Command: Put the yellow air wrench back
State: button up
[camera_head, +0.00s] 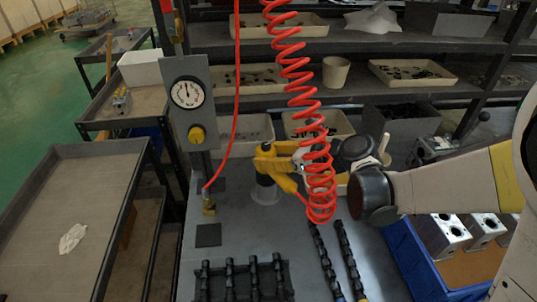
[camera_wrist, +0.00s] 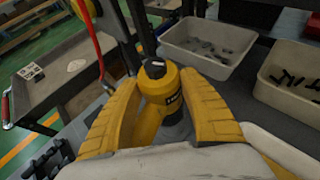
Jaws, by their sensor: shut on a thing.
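The yellow air wrench (camera_wrist: 164,100), with a black end and a dark label, is between the two yellow fingers of my gripper (camera_wrist: 165,88) in the wrist view. The fingers are shut around its body. In the head view, my gripper (camera_head: 275,165) is above the grey workbench, behind the red coiled hose. The wrench there is partly hidden by the fingers and coil. A pale round holder (camera_head: 261,192) stands on the bench just below the wrench. I cannot tell whether the wrench touches it.
The red coiled hose (camera_head: 296,70) hangs in front of my gripper. A gauge post (camera_head: 188,95) stands to the left. Black racks (camera_head: 240,280) are at the front of the bench, and a blue crate (camera_head: 420,260) with metal blocks is at right. Parts bins (camera_wrist: 208,45) are behind.

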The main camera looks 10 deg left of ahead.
jog(key=o, duration=1.4)
jog(key=v, duration=1.2)
jog(key=s+d+f+n+h, duration=0.1)
jog(key=s+d+n+h, duration=0.2)
jog(key=s+d+n, duration=0.2)
jog(key=s+d+f+n+t+h, duration=0.1)
jog(key=s+d+n+h, duration=0.3)
jog(key=n, duration=0.6)
jog(key=s+d+f+n+h, duration=0.1)
jog(key=s+d+n+h, duration=0.3)
jog(key=s+d+n, duration=0.2)
jog(key=shift+s+d+f+n, duration=0.1)
jog(key=shift+s+d+n, duration=0.05)
jog(key=shift+d+n, duration=1.05)
